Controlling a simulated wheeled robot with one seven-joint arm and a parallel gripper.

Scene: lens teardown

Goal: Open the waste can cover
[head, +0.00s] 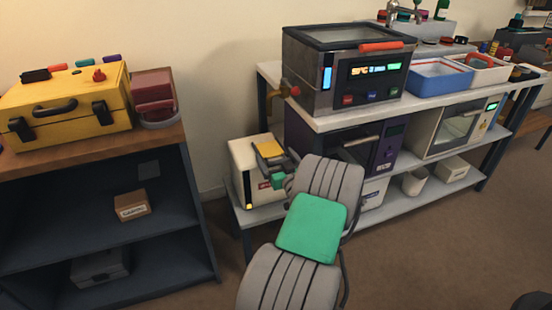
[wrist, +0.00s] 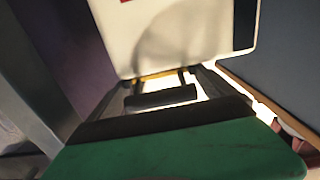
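The likely waste can (head: 246,172) is a cream box with a red mark and a yellow strip, on the lower shelf below the bench's left end. A yellow flat piece (head: 268,150) shows at its top; I cannot tell if this is the cover or whether it is raised. Contact and finger opening are unclear.
A purple oven-like unit (head: 378,150) stands right of the box. A white bin (head: 415,181) and a white appliance (head: 455,128) are further right. A dark shelf unit (head: 195,225) with a yellow toolbox (head: 65,105) stands left. Floor shows between the shelves.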

